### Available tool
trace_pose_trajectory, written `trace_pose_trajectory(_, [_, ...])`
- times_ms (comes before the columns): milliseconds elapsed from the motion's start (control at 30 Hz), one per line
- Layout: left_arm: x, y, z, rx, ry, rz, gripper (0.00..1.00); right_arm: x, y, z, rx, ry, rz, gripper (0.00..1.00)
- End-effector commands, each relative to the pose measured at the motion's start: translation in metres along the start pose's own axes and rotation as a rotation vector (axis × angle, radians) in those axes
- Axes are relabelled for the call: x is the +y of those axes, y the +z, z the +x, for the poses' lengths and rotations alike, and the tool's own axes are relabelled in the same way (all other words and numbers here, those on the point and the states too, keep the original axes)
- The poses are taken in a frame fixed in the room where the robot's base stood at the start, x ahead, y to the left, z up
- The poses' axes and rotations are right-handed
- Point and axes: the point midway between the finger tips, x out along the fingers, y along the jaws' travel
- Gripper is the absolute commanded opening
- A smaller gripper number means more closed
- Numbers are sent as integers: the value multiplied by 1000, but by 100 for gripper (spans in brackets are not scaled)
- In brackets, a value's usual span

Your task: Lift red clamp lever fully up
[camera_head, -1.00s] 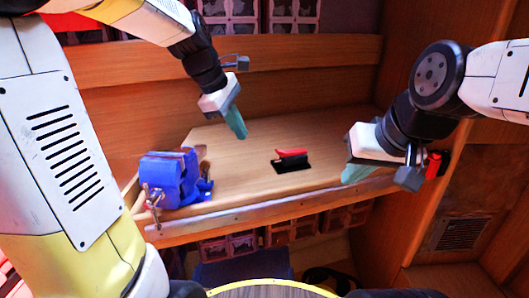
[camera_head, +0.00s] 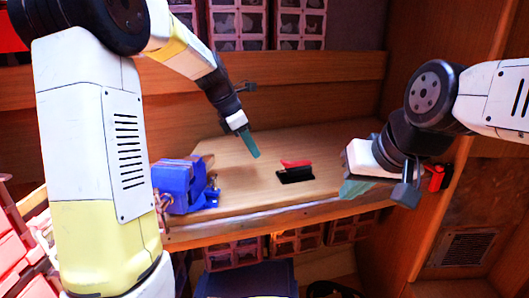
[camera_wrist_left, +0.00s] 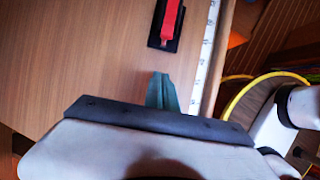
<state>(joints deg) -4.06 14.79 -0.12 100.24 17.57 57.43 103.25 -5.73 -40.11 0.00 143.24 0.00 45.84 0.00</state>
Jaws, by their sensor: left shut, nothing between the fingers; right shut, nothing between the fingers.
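The red clamp lever (camera_head: 296,163) sits on a black base (camera_head: 296,175) near the front edge of the wooden bench. It lies low over the base, with its left part close to it. It also shows at the top of the left wrist view (camera_wrist_left: 170,20). My left gripper (camera_head: 254,153) is shut and empty, above the bench to the left of the lever, apart from it. Its teal fingertips (camera_wrist_left: 160,85) show in the left wrist view. My right gripper (camera_head: 347,189) is shut and empty at the bench's front edge, to the right of the lever.
A blue vise (camera_head: 181,187) stands on the bench's left end. The bench top (camera_head: 270,145) around the lever is clear. A wooden ledge (camera_head: 290,70) runs behind it. A ruler strip (camera_wrist_left: 207,50) runs along the front edge in the left wrist view.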

Motion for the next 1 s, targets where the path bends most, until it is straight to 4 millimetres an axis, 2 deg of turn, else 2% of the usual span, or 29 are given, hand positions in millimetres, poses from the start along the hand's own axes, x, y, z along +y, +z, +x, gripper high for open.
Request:
trace_pose_trajectory(433, [-1, -1, 92, 2, -4, 1, 0, 0, 0, 0, 0, 0, 0, 0])
trace_pose_trajectory(500, [0, 14, 83, -2, 2, 6, 0, 0, 0, 0, 0, 0, 0, 0])
trace_pose_trajectory(633, [0, 29, 78, -1, 0, 3, 0, 0, 0, 0, 0, 0, 0, 0])
trace_pose_trajectory(1000, [0, 38, 74, 0, 0, 1, 0, 0, 0, 0, 0, 0, 0, 0])
